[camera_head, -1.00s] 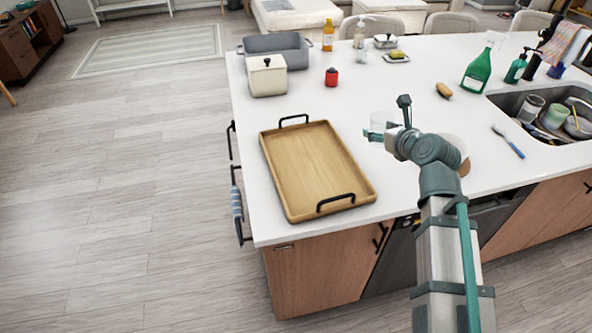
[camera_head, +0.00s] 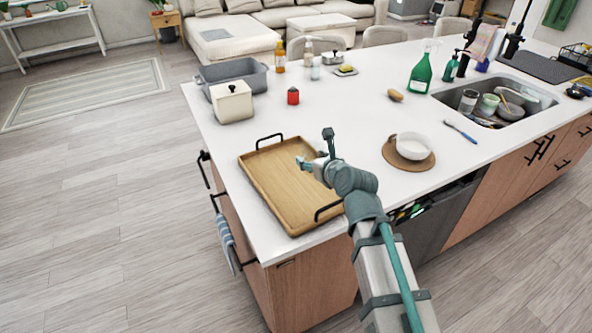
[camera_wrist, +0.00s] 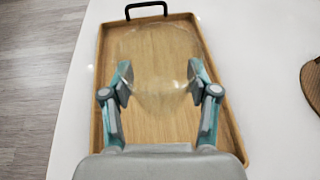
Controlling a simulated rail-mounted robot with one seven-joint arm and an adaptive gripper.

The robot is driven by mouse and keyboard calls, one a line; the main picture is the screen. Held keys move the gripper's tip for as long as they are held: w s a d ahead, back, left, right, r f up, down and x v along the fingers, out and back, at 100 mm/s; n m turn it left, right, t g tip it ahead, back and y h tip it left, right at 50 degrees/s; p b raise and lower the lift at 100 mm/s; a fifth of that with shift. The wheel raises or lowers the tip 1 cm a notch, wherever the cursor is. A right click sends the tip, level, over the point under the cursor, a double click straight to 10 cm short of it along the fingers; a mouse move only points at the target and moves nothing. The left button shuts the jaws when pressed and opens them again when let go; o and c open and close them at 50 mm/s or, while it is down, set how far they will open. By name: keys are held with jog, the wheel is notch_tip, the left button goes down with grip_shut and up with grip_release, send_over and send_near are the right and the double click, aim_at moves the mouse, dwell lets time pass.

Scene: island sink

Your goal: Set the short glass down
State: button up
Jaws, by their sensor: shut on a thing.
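My gripper (camera_head: 306,163) is over the wooden tray (camera_head: 262,192), towards its right side in the head view. In the wrist view my gripper (camera_wrist: 160,82) is shut on the short glass (camera_wrist: 160,92), a clear, see-through glass between its two fingers. The glass is very faint there, and I cannot make it out clearly in the head view. The tray (camera_wrist: 120,139) lies beneath the glass in the wrist view, with bare wood all around. I cannot tell whether the glass touches the tray.
The tray has raised edges and black handles (camera_head: 329,208). A white bowl (camera_head: 413,146) sits on a round brown mat (camera_head: 390,153) to the right.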

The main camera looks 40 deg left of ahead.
jog(key=a+f, duration=0.2)
jog(key=w+a+f+p, duration=0.1)
jog(key=a+f, duration=0.1)
jog(key=w+a+f, duration=0.1)
jog(key=a+f, duration=0.1)
jog(key=a, duration=0.1)
jog(key=shift+w, duration=0.25)
jog(key=shift+a+f, duration=0.2)
jog(key=shift+f, duration=0.15)
jog(key=shift+w+a+f+p, duration=0.15)
jog(key=shift+f+p, duration=0.2)
jog(key=shift+f, duration=0.6)
jog(key=shift+a+f+p, duration=0.1)
jog(key=shift+f+p, duration=0.25)
jog(key=shift+f, duration=0.55)
jog(key=shift+f, duration=0.15)
jog(key=o, duration=1.3)
